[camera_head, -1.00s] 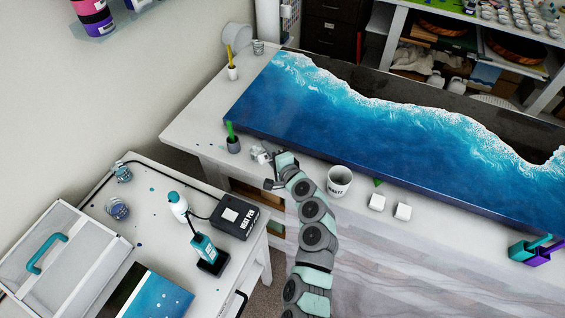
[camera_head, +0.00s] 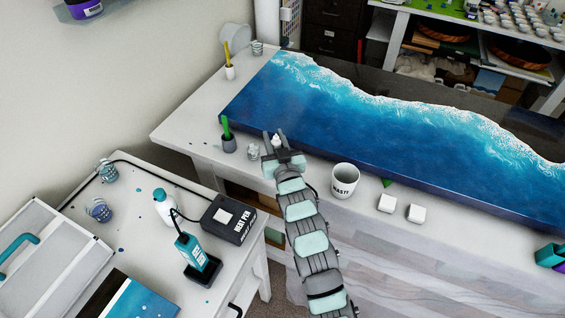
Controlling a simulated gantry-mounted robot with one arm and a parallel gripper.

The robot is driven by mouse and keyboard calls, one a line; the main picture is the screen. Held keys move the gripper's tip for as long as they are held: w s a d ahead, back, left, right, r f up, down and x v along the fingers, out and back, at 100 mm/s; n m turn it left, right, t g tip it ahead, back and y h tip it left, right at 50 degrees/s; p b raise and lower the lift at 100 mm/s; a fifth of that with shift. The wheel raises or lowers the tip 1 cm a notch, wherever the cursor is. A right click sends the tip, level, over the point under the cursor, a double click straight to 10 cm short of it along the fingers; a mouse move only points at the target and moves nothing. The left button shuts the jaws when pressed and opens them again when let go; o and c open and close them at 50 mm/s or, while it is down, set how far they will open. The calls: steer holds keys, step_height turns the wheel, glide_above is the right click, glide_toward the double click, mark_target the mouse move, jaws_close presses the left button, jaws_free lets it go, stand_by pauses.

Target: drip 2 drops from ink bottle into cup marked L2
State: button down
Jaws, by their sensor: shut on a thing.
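My gripper (camera_head: 274,137) is over the front edge of the long bench, near the painted slab's left front corner. It is shut on a small white-tipped thing (camera_head: 277,141), which looks like the ink bottle; the fingers and wrist hide most of it. A clear cup (camera_head: 253,151) stands on the bench just left of the gripper. Other clear cups are on the side table, one toward the back (camera_head: 107,170) and one with blue in it (camera_head: 98,210). Another small cup (camera_head: 257,47) is at the bench's far end. I cannot read L2 on any cup.
The blue resin slab (camera_head: 370,130) fills most of the bench. The side table holds a HEAT PEN box (camera_head: 229,219) and a white bottle (camera_head: 164,207).

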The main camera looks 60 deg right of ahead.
steer(key=shift+r, duration=0.15)
steer(key=shift+r, duration=0.1)
steer(key=shift+r+p, duration=0.65)
steer(key=shift+r, duration=0.25)
